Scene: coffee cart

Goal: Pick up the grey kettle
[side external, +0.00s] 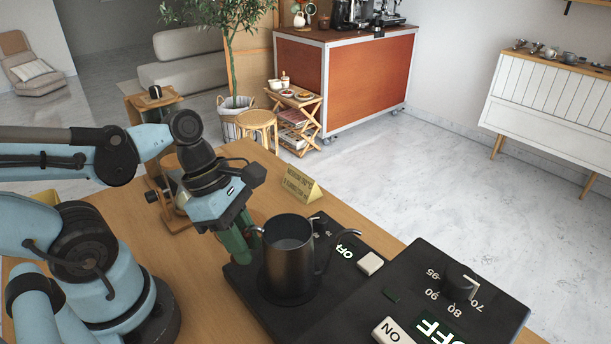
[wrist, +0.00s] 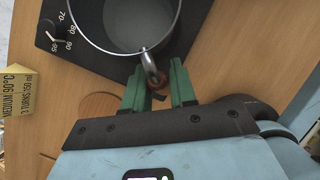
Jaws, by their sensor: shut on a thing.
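The grey kettle (side external: 289,262) is an open-topped dark metal pot with a thin spout on its right. It stands upright on the black heating base (side external: 343,300); I cannot tell whether it touches the base or is slightly raised. In the wrist view the kettle's round rim and light inside (wrist: 125,30) fill the top. My gripper (side external: 250,240) is at the kettle's left side, with its green fingers on the handle. In the wrist view the fingers (wrist: 157,85) sit on either side of the handle, shut on it.
A black control panel (side external: 440,300) with a temperature knob and switches is at the front right. A yellow sign (side external: 302,186) stands behind the kettle on the wooden table (side external: 240,150). A wooden stand (side external: 175,210) is behind my gripper. The air above the kettle is clear.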

